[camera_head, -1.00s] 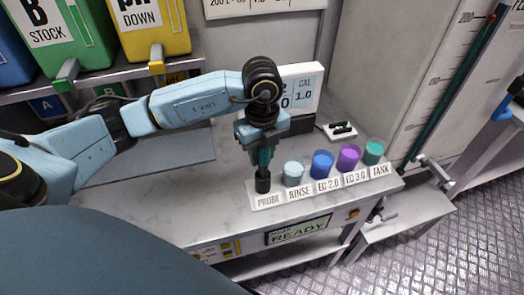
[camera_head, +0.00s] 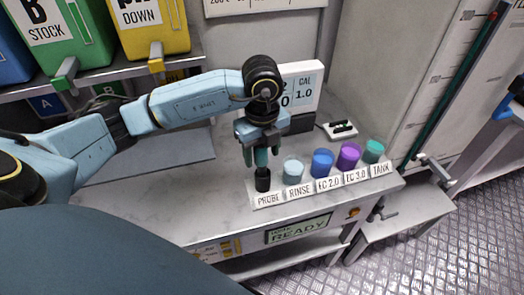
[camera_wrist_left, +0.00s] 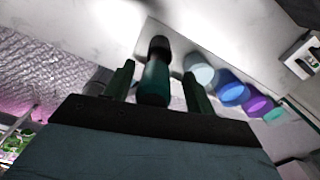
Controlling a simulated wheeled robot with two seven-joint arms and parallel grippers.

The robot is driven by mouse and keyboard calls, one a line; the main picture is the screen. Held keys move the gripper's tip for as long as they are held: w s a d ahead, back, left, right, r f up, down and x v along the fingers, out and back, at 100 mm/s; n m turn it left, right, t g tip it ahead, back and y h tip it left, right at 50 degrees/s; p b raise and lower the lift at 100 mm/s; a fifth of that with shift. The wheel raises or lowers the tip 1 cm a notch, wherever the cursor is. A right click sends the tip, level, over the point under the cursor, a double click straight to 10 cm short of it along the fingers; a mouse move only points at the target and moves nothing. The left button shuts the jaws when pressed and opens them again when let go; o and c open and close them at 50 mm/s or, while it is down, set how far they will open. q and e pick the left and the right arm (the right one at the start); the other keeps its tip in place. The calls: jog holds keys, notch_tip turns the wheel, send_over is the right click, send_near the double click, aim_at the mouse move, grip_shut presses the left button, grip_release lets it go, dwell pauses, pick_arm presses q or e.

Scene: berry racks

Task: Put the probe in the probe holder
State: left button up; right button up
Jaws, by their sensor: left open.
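The probe (camera_head: 261,158) is a dark teal rod. It stands upright with its lower end at the black probe holder (camera_head: 263,181), behind the PROBE label. In the left wrist view the teal probe (camera_wrist_left: 154,82) leads to the black holder (camera_wrist_left: 160,46). My left gripper (camera_head: 262,156) points down over the probe from above. Its fingers are open, one on each side of the probe, and the left wrist view shows a gap on both sides. How deep the probe sits in the holder is hidden. My right gripper is not in view.
To the right of the holder stand cups: pale RINSE (camera_head: 293,171), blue EC 2.0 (camera_head: 322,163), purple EC 3.0 (camera_head: 348,156) and teal TANK (camera_head: 373,151). A meter (camera_head: 303,88) stands behind. The counter's left front (camera_head: 185,205) is clear.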

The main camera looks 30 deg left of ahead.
pick_arm(q)
notch_tip(320, 180, up, 12)
jog(key=shift+f+p, duration=0.2)
jog(key=shift+p, duration=0.1)
jog(key=shift+r, duration=0.75)
